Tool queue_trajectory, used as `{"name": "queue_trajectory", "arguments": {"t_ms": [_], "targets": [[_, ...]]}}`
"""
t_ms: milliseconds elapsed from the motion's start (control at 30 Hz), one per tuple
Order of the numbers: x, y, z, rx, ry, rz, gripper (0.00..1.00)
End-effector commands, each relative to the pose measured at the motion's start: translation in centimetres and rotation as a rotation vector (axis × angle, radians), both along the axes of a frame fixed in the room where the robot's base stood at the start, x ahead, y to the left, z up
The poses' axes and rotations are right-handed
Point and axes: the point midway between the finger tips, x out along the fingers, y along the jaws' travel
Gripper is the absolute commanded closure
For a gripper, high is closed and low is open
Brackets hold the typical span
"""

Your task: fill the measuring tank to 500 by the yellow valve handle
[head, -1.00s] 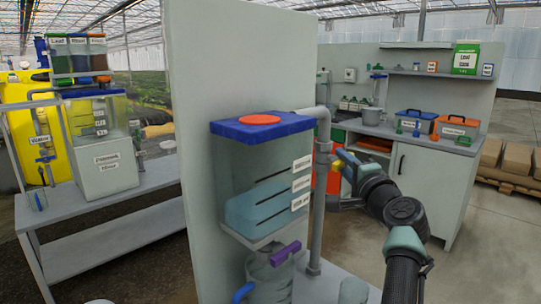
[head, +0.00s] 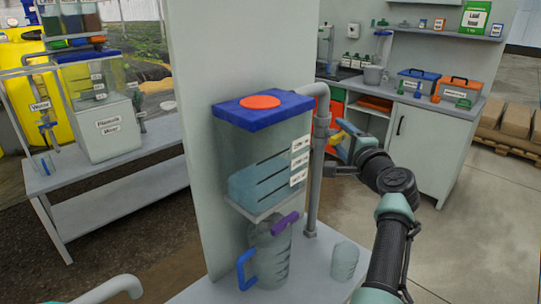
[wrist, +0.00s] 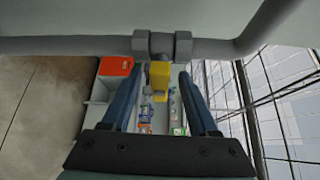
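The measuring tank (head: 262,145) is a clear box with a blue lid and a red-orange cap, in the middle of the head view. Blue-tinted water (head: 250,188) fills its lower part. Black marks and white labels run up its side; their numbers are too small to read. The yellow valve handle (head: 337,138) sits on the grey pipe right of the tank. In the wrist view the yellow handle (wrist: 160,78) points toward me between the fingers of my gripper (wrist: 160,75). The gripper is open, with gaps on both sides of the handle.
A clear jug (head: 270,255) with a blue handle stands under the tank, below a purple handle (head: 285,223). A clear beaker (head: 344,261) stands right of it. A grey panel (head: 195,90) rises behind the tank. A cabinet counter (head: 440,98) with toolboxes is behind my arm.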

Motion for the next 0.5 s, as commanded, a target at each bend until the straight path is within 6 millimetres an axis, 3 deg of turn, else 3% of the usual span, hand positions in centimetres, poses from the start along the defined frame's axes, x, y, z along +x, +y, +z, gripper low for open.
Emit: {"name": "queue_trajectory", "arguments": {"t_ms": [233, 500], "targets": [[-0.2, -0.3, 0.1, -0.001, 0.0, -0.001, 0.4], [-2.1, -2.2, 0.1, 0.0, 0.0, -0.002, 0.4]]}}
